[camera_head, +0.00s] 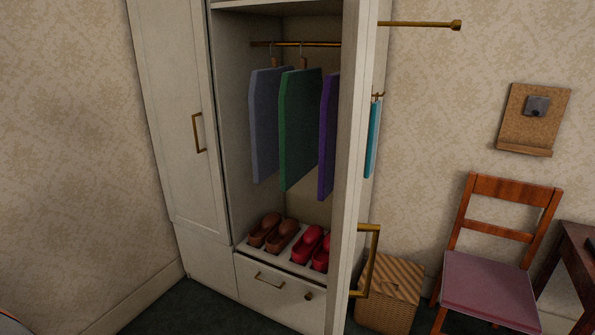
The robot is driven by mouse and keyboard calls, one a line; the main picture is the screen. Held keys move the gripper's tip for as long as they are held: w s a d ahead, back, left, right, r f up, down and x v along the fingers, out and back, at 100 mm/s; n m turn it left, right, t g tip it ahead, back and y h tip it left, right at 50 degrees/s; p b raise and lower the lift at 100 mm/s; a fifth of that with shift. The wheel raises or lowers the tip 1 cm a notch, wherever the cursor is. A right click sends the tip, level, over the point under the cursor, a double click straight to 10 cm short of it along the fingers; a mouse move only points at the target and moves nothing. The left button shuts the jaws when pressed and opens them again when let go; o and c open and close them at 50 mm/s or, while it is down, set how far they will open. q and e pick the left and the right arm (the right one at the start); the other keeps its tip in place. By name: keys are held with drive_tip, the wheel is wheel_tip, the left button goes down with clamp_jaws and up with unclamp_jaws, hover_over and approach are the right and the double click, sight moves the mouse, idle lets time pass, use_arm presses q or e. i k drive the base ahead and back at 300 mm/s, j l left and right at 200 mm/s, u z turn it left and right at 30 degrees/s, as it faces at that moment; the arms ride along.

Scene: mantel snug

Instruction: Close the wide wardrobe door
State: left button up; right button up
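A cream wardrobe (185,128) stands against the wall left of centre. Its right door (350,150) is swung wide open and shows nearly edge-on, with a brass handle (375,260) sticking out to the right near its lower part. The left door (182,190) is shut and has its own brass handle (198,132). Inside the open side, grey, green and purple garments hang from a brass rail (285,43). Part of the purple garment (328,135) is hidden by the open door. Neither of my grippers shows in the head view.
Brown shoes (275,233) and red shoes (308,245) sit on a shelf above a shut drawer (265,282). Right of the open door stand a wicker basket (390,300), a wooden chair (490,285) and a dark table (578,255). Dark green floor (195,315) lies clear in front.

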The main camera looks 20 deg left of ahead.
sight(359, 24)
drive_tip(key=i+l+u, duration=0.2)
drive_tip(key=u, duration=0.2)
drive_tip(key=i+l+u, duration=0.15)
drive_tip(key=l+u, duration=0.3)
drive_tip(key=k+l+u, duration=0.2)
drive_tip(key=k+j, duration=0.05)
